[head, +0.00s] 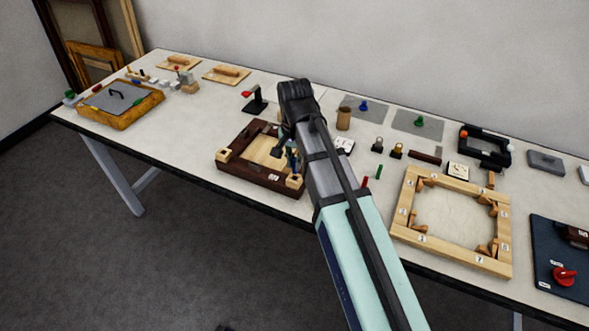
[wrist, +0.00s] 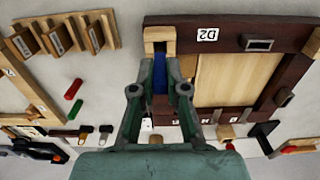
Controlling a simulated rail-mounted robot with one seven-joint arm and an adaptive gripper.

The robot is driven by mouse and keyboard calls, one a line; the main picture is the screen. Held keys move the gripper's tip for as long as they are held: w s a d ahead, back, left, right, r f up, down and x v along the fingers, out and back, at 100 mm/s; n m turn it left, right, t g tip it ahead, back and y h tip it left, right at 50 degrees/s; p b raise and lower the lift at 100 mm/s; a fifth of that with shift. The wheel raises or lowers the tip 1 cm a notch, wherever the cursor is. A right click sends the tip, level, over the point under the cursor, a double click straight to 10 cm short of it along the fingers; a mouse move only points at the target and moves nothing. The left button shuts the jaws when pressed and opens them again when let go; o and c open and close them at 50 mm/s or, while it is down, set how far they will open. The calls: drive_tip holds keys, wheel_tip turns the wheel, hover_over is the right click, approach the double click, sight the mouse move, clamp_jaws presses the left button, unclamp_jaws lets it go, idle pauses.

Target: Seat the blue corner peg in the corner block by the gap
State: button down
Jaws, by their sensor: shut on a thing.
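My gripper (wrist: 160,84) is shut on the blue corner peg (wrist: 159,74), which shows between its two fingers in the wrist view. The pale wooden corner block (wrist: 158,34) is just beyond the peg, at the corner of the dark brown frame (wrist: 228,34) beside its D2 label. I cannot tell whether the peg's end is above the block or in it. In the head view the corner block (head: 295,182) is at the frame's near right corner, with my gripper (head: 286,153) just behind it. My arm and fingers partly hide the peg and the frame's right side.
A red peg (wrist: 73,88) and a green peg (wrist: 75,110) lie or stand apart on the table. A pale wooden frame (head: 407,198) with inner brackets is to the right in the head view. A lidded wooden box (head: 120,119) is far left. Bare table lies left of the dark frame.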

sight(295, 173)
drive_tip(key=shift+f+p, duration=0.4)
drive_tip(key=shift+f, duration=1.85)
drive_tip(key=shift+f, duration=0.1)
drive_tip(key=c, duration=1.2)
unclamp_jaws()
wheel_tip(295, 173, up, 12)
drive_tip(key=shift+r+b, duration=0.1)
drive_tip(key=shift+b, duration=1.05)
